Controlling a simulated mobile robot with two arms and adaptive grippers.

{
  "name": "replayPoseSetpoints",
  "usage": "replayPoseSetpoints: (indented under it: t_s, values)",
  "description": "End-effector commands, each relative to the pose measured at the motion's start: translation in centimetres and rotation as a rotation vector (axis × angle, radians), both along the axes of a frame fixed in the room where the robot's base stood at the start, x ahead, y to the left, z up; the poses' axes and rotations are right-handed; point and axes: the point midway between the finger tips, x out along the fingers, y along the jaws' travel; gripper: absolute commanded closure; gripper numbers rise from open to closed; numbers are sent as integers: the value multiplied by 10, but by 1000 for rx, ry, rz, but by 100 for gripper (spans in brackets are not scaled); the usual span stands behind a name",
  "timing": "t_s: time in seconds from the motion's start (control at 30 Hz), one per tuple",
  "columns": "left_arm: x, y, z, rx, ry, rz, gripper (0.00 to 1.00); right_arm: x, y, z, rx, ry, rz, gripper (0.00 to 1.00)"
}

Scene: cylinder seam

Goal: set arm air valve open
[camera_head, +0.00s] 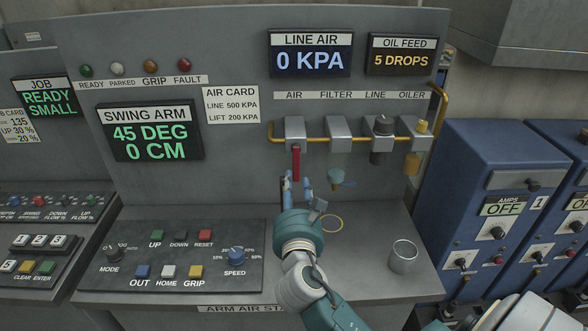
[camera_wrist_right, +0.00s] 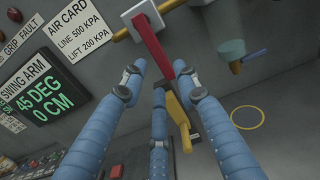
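The air valve (camera_head: 295,128) is a grey block under the AIR label on the panel, with a red lever (camera_head: 296,163) hanging straight down. The lever also shows in the right wrist view (camera_wrist_right: 154,42). My right gripper (camera_head: 297,184) has blue fingers and is just below the lever's lower end. In the right wrist view the fingers (camera_wrist_right: 160,80) are spread apart, with the lever's end between and beyond their tips. I see no clear contact. A yellow piece (camera_wrist_right: 178,115) shows between the fingers; I cannot tell what it belongs to. My left gripper is not in view.
The LINE AIR display (camera_head: 310,60) reads 0 KPA. Filter (camera_head: 338,130), line knob (camera_head: 383,125) and oiler (camera_head: 413,135) sit right of the valve on a yellow pipe.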

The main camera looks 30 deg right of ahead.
Motion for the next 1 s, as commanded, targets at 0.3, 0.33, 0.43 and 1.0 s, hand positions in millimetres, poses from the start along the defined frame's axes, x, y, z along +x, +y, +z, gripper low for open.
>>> replayPoseSetpoints:
  t_s: [0.3, 0.33, 0.43, 1.0]
  values:
    - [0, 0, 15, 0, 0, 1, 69, 44, -27, 2, 2, 0, -1, 69]
    - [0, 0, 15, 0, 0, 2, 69, 46, -29, 1, 2, 0, -2, 69]
    - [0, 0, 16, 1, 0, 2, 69, 51, -32, 0, 4, 0, -1, 69]
    - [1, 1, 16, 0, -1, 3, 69, 52, -33, 0, 4, 0, -1, 100]
